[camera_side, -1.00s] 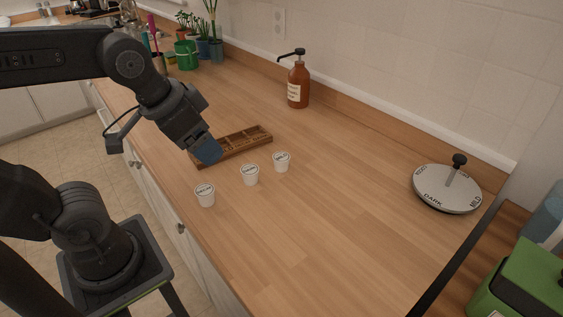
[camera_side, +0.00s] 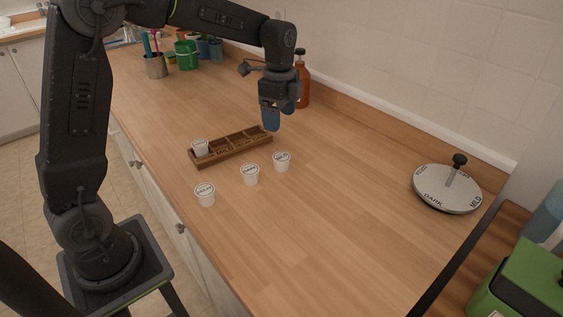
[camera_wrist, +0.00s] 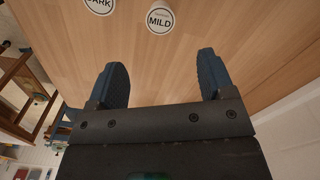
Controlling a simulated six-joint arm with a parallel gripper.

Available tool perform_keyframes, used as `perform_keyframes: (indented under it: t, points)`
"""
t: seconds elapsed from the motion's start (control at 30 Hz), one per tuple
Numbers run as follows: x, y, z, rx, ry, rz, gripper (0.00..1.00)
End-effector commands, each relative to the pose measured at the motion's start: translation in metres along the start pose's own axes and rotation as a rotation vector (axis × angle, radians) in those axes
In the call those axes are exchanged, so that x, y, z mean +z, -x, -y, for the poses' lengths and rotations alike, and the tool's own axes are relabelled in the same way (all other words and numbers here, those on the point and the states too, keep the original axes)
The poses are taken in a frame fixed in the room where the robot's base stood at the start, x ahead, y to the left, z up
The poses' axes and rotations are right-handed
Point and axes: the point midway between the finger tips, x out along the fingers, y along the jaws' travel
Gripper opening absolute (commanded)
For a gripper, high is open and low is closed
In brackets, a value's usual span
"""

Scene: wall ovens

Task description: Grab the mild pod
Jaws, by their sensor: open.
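The mild pod, a white cup with a pale lid reading MILD, shows in the wrist view (camera_wrist: 160,18) just beyond my fingertips, roughly centred between them. In the side view I take it to be the rightmost of the three loose pods (camera_side: 282,161), upright on the counter. My gripper (camera_side: 279,118) is above the counter, behind and above that pod. Its blue fingers also show in the wrist view (camera_wrist: 161,62), spread apart with nothing between them.
A pod reading DARK (camera_wrist: 99,5) is left of the mild pod. Another loose pod (camera_side: 205,196) stands nearer the front edge. A wooden tray (camera_side: 231,152) holds one pod (camera_side: 200,147) in its left end. A pump bottle (camera_side: 302,86) stands behind my gripper. A round dial-like disc (camera_side: 440,190) lies right.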

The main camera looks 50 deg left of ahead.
Motion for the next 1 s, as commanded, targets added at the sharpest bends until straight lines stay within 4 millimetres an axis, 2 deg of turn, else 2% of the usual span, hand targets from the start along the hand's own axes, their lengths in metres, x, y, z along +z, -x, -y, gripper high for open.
perform_keyframes:
  t: [0.1, 0.3, 0.57, 0.83, 1.0]
  points:
    - [0.0, -0.025, -0.002, 0.007, 0.001, 0.002, 0.75]
    - [0.0, -0.059, -0.001, 0.003, 0.002, 0.001, 0.75]
    - [-0.001, -0.078, -0.001, 0.002, 0.002, 0.001, 0.75]
    - [-0.005, -0.115, -0.001, 0.002, 0.002, 0.001, 0.75]
    - [-0.005, -0.123, -0.001, 0.0, 0.002, 0.0, 0.75]
